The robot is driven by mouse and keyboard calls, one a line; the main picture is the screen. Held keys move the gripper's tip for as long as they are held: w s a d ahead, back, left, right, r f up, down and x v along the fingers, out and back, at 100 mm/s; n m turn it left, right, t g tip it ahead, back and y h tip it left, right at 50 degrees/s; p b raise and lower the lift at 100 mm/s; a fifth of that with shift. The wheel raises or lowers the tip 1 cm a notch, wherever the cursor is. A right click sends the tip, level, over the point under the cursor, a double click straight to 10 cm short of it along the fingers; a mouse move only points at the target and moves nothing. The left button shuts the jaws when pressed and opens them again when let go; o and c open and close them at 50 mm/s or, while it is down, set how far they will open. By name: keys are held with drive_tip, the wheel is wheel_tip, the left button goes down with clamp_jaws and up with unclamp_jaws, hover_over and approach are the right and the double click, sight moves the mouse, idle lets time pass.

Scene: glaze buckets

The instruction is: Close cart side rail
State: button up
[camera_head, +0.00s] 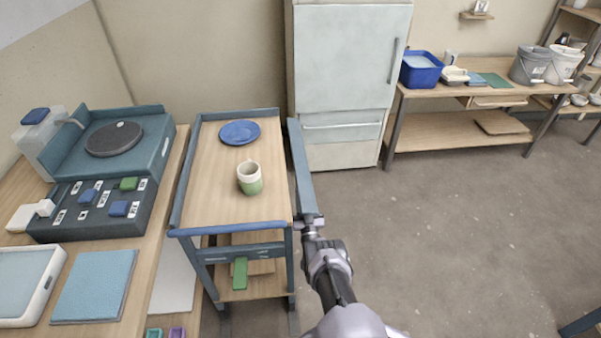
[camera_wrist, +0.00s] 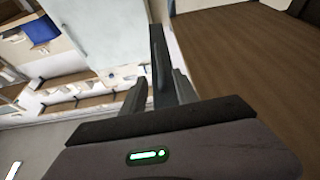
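The cart (camera_head: 230,228) has a wooden top with blue-grey rails. Its right side rail (camera_head: 302,165) is a long blue-grey bar, standing slightly outside the top's right edge, its broad face visible. My gripper (camera_head: 312,219) is at the rail's near end. In the wrist view the rail (camera_wrist: 160,60) runs between the two fingers of my gripper (camera_wrist: 160,88), with the wooden top to its right. The fingers are close on both sides; I cannot tell whether they press on it. The rail's hinges are hidden.
A blue plate (camera_head: 239,132) and a green-and-cream cup (camera_head: 250,178) stand on the cart top. A workbench (camera_head: 165,240) is close on the left. A fridge (camera_head: 348,80) stands behind, and a shelf table (camera_head: 460,120) at back right. The floor to the right is clear.

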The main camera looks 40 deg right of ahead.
sight(301, 172)
drive_tip(key=b+x, duration=0.2)
drive_tip(key=x, duration=0.2)
drive_tip(key=b+x, duration=0.2)
drive_tip(key=x, duration=0.2)
drive_tip(key=shift+w+f+b, duration=0.15)
drive_tip(key=shift+w+b, duration=0.15)
drive_tip(key=shift+b, duration=0.1)
drive_tip(key=shift+w+d+r, duration=0.25)
drive_tip(key=shift+w+r, duration=0.05)
drive_tip(key=shift+r, duration=0.05)
clamp_jaws()
